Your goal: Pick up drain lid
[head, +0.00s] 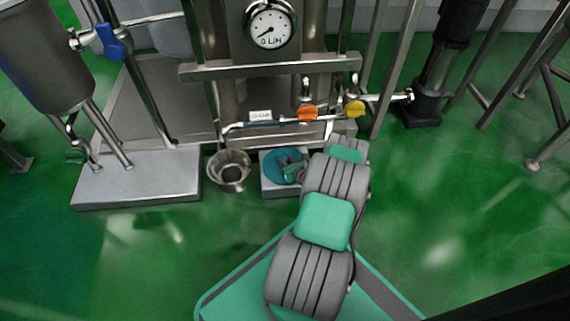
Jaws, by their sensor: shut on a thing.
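The drain lid is a blue round disc (276,168) low down in front of the machine frame, over a small grey block. My gripper (290,168) is at the lid and shut on it. My arm reaches in from the lower right and hides part of the lid's right side. I cannot tell whether the lid touches the block beneath it. An open metal drain funnel (229,168) stands just left of the block, with a dark inside.
A small grey block (283,191) stands under the lid. A steel platform (137,178) lies to the left. Behind are pipes with an orange valve handle (307,113), a yellow valve handle (354,108) and a gauge (269,25). Green floor is clear at front left and right.

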